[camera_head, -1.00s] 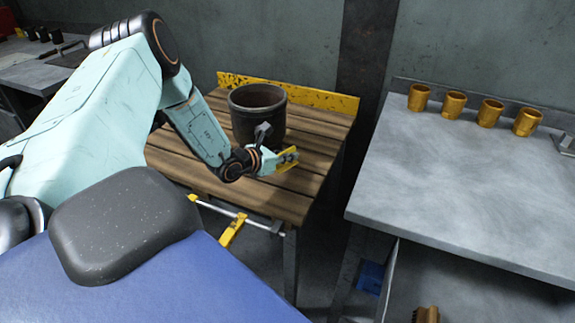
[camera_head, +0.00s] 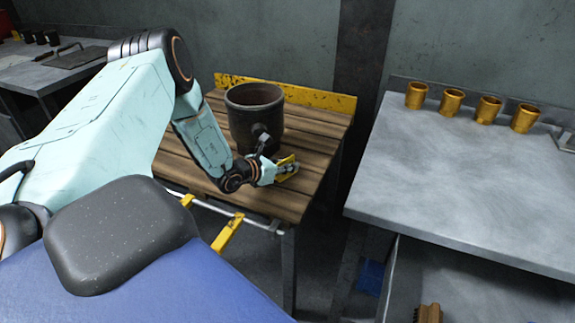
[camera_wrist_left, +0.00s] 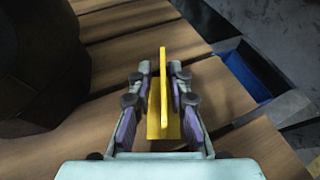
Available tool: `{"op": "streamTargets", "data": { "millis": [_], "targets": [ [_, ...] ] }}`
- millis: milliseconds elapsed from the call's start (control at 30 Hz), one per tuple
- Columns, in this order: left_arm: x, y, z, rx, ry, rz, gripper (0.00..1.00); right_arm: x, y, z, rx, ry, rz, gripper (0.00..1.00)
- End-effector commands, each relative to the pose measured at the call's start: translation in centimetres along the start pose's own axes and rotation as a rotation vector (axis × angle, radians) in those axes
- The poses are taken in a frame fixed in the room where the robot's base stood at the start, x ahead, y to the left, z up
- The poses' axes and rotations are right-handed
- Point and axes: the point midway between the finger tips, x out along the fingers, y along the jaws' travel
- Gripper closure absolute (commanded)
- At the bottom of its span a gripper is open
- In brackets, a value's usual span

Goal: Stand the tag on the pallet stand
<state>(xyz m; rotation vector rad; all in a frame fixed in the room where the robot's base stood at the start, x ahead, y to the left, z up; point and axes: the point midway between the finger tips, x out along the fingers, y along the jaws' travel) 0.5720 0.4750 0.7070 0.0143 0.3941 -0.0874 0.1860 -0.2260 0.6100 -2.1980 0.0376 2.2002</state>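The yellow tag (camera_wrist_left: 163,95) has a thin upright plate and a wider foot. In the wrist view it stands over the planks of the wooden pallet stand (camera_head: 305,128), near the stand's right edge. My left gripper (camera_wrist_left: 161,80) has one finger on each side of the tag's upright plate, with narrow gaps showing between plate and pads. In the head view my left gripper (camera_head: 284,170) sits low over the stand's front right corner and partly hides the tag. I cannot tell if the foot is fully flat on the planks. My right gripper is not seen.
A dark metal pot (camera_head: 255,115) stands on the pallet stand close behind and left of my gripper. A yellow backboard (camera_head: 320,97) runs along the stand's rear. The grey table (camera_head: 450,190) at right holds several brass cups (camera_head: 452,101) at its back and is otherwise mostly clear.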

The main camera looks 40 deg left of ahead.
Motion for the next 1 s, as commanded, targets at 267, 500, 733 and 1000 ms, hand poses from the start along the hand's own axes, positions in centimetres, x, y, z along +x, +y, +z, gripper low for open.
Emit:
{"op": "streamTargets", "data": {
  "millis": [267,500,733,1000],
  "targets": [
    [0.0,0.0,0.0,0.000,0.000,0.000,0.72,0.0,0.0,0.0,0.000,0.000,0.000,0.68],
    [-0.2,0.0,0.6,0.000,0.000,0.000,0.72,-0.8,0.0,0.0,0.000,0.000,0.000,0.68],
    [-4.3,0.2,0.8,-0.008,-0.001,0.005,0.72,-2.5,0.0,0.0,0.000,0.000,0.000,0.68],
    [-8.7,0.2,0.8,-0.006,-0.002,0.004,0.72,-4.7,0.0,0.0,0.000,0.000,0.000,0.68]
  ]
}}
